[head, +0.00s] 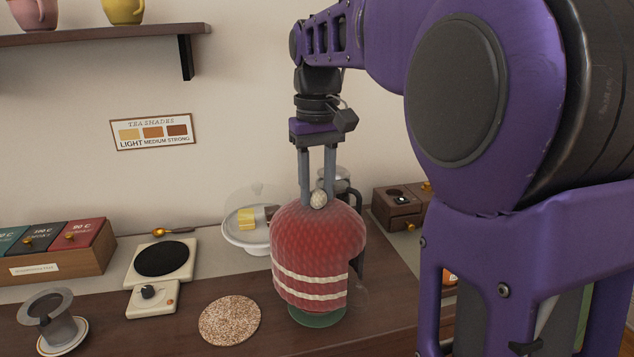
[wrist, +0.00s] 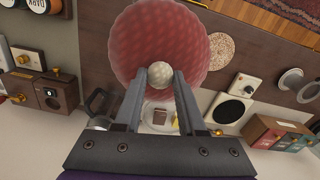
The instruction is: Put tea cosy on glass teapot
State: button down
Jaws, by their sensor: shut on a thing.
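The red knitted tea cosy (head: 315,245), with two cream bands, is upright and domed over the glass teapot (head: 357,262). The teapot is mostly hidden; a faint clear part shows at the cosy's right side. A green round base (head: 317,317) shows under the cosy's lower edge. My gripper (head: 318,198) points down from above and is shut on the cosy's cream bobble. In the wrist view, the cosy (wrist: 160,40) fills the top middle, and the bobble (wrist: 160,74) sits between my fingertips (wrist: 160,80).
A cork mat (head: 230,320) lies left of the cosy, and a hotplate with a dark disc (head: 161,258) stands farther left. A cake stand under a glass dome (head: 247,238) and a dark-handled jug (head: 345,190) stand behind. A small wooden box (head: 398,206) is at right.

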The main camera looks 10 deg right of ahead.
aim_at(317, 205)
jog(key=shift+f+b, duration=0.6)
jog(key=shift+f, duration=2.85)
jog(key=shift+c, duration=2.1)
grip_release()
notch_tip(317, 205, up, 17)
jog(key=p, duration=0.5)
jog(key=shift+r, duration=0.2)
